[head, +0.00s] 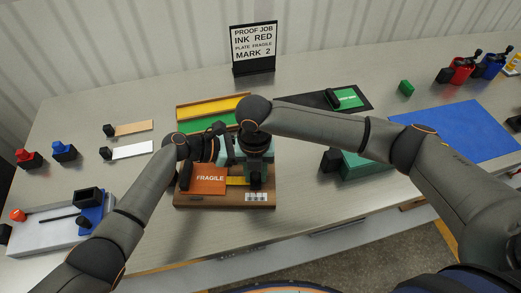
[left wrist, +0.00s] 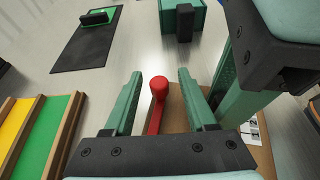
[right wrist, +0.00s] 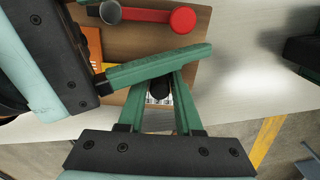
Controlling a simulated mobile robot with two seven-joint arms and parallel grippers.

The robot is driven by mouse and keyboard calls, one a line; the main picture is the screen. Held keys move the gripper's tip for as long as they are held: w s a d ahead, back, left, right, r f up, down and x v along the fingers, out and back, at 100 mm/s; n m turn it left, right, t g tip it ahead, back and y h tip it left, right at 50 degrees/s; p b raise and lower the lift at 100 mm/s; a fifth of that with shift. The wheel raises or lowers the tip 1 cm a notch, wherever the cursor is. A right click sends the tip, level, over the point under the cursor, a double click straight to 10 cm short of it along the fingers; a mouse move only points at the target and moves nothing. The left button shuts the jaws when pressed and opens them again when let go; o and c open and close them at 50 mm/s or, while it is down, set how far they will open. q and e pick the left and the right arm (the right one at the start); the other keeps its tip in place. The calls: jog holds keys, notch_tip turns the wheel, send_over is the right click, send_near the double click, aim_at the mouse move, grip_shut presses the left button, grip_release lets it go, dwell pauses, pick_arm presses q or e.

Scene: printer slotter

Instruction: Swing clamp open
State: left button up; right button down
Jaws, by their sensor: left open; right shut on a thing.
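The clamp shows as a red lever with a round red knob (left wrist: 158,85) in the left wrist view. In the right wrist view the red arm (right wrist: 148,15) lies over the wooden board, with a grey pivot at its left end. My left gripper (left wrist: 160,76) is open, its fingers on either side of the red knob with gaps. My right gripper (right wrist: 160,80) is shut on a small black knob (right wrist: 158,93) at the board's near edge, by a printed label. One left finger crosses above my right fingertips in that view. In the head view my arms hide the clamp.
The wooden board (head: 225,203) carries an orange FRAGILE plate (head: 209,179) and a yellow strip (head: 238,181). Behind it are yellow and green strips in a wooden tray (head: 178,112). A teal box (head: 368,167) stands to the right. My two grippers are crowded close together.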

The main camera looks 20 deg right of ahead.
pick_arm(q)
jog(key=v, duration=1.2)
jog(key=shift+f, duration=0.1)
pick_arm(e)
jog(key=c, duration=0.5)
grip_release()
